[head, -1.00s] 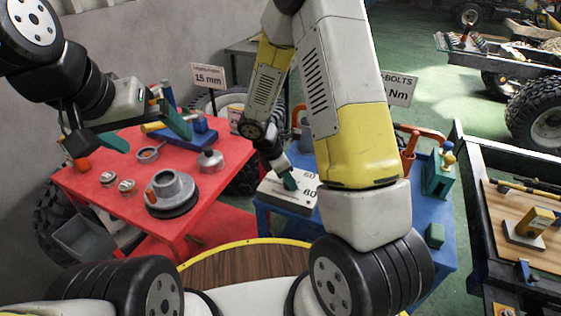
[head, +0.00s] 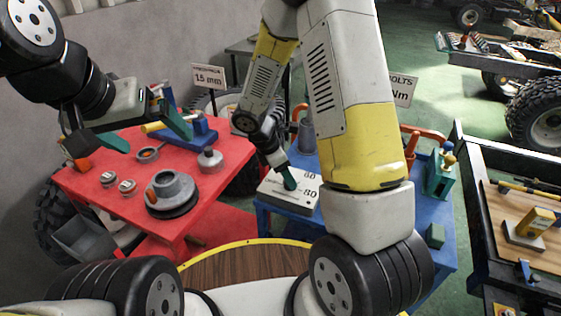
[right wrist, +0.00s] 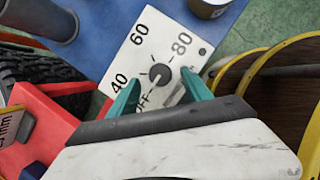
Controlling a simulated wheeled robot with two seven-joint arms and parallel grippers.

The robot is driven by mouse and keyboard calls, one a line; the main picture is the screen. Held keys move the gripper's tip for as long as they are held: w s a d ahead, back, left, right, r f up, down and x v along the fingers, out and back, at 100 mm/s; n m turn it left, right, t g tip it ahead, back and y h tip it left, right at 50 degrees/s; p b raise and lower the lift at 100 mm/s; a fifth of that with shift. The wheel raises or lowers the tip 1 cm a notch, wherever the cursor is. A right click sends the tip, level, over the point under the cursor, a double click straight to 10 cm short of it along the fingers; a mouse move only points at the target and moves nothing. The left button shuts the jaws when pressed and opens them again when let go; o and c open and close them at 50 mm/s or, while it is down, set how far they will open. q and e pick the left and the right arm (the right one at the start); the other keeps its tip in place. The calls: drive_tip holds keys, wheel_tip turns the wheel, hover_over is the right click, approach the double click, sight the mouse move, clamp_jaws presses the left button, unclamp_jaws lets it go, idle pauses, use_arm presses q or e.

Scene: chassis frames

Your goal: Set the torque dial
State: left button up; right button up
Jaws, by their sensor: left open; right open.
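The torque dial is a dark round knob (right wrist: 160,74) on a white panel marked OFF, 40, 60 and 80, seen in the right wrist view. I cannot surely tell which mark it points at. The panel (head: 278,196) lies on the blue table in the head view, the knob hidden there by my gripper. My right gripper (right wrist: 160,84) is open, its teal fingers over the panel on either side of the knob, apart from it in the picture. It also shows in the head view (head: 289,178). My left gripper (head: 147,132) is open and empty above the red table.
A sign (head: 400,90) reading "BOLTS" and "Nm" is partly hidden behind my right arm, its number covered. A "15 mm" sign (head: 207,77) stands behind the red table (head: 120,205), which holds several parts.

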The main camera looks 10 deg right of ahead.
drive_tip(key=v, duration=0.5)
drive_tip(key=shift+r, duration=0.1)
drive_tip(key=s+d+r+m+t+y, duration=0.1)
drive_tip(key=s+r+m+t+y, duration=0.1)
drive_tip(key=s+r+m, duration=0.6)
drive_tip(key=s+d+r+m+t+y, duration=0.2)
drive_tip(key=s+r+m, duration=0.7)
drive_tip(key=r, duration=0.6)
drive_tip(key=m+t+y, duration=0.1)
drive_tip(key=m+y, duration=0.1)
drive_tip(key=shift+r+m+y, duration=0.3)
drive_tip(key=shift+m, duration=0.1)
